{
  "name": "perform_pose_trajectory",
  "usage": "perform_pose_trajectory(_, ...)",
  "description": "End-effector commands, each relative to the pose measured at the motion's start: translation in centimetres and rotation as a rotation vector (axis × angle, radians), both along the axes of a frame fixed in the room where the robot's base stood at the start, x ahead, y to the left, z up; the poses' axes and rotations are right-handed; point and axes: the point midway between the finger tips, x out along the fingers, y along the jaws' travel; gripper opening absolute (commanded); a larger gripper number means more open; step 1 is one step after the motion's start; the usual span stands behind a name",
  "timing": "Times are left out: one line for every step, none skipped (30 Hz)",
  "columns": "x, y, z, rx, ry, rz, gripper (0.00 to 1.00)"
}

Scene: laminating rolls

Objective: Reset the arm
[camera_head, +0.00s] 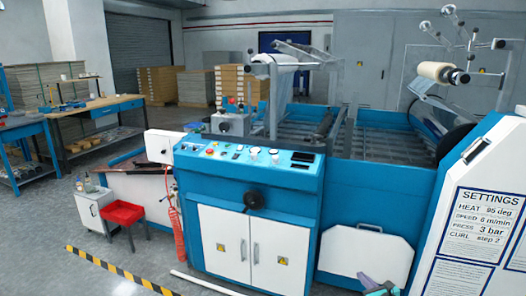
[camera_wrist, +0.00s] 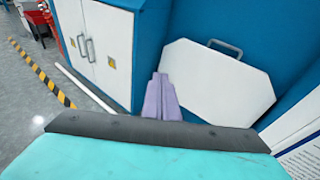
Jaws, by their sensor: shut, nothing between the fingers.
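My gripper (camera_head: 369,281) shows at the bottom edge of the head view, in front of the machine's white lower panel (camera_head: 365,252). Only its end is in the picture. In the wrist view my gripper (camera_wrist: 160,78) has its two purple fingers together, pointing away from the camera, with nothing between them. Most of my arm is out of the head view.
The blue laminating machine with its control panel (camera_head: 250,156) fills the middle. A settings board (camera_head: 478,225) stands close on the right. A white bar (camera_head: 205,283) and striped floor tape (camera_head: 110,268) lie at left. Grey floor is open at lower left.

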Motion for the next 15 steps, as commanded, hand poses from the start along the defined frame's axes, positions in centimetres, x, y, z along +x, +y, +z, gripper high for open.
perform_pose_trajectory(-0.4,2.7,-0.8,-0.021,0.022,0.047,0.0)
perform_pose_trajectory(-0.6,4.1,-1.5,-0.033,0.035,0.072,0.0)
perform_pose_trajectory(-0.9,5.8,-2.3,-0.054,0.051,0.108,0.0)
perform_pose_trajectory(-1.2,7.2,-2.8,-0.07,0.062,0.137,0.0)
perform_pose_trajectory(-1.6,8.5,-3.5,-0.087,0.074,0.165,0.0)
perform_pose_trajectory(-2.1,10.3,-4.3,-0.111,0.089,0.206,0.0)
perform_pose_trajectory(-2.5,11.6,-4.9,-0.127,0.099,0.235,0.0)
perform_pose_trajectory(-3.0,12.9,-5.5,-0.148,0.111,0.265,0.0)
perform_pose_trajectory(-3.7,14.6,-6.3,-0.174,0.125,0.308,0.0)
perform_pose_trajectory(-4.3,15.8,-6.9,-0.192,0.134,0.339,0.0)
perform_pose_trajectory(-4.9,17.1,-7.5,-0.215,0.144,0.374,0.0)
perform_pose_trajectory(-5.8,18.7,-8.3,-0.243,0.156,0.419,0.0)
perform_pose_trajectory(-6.5,19.9,-8.9,-0.265,0.167,0.455,0.0)
perform_pose_trajectory(-7.3,21.0,-9.5,-0.289,0.175,0.49,0.0)
perform_pose_trajectory(-8.3,22.6,-10.3,-0.319,0.185,0.539,0.0)
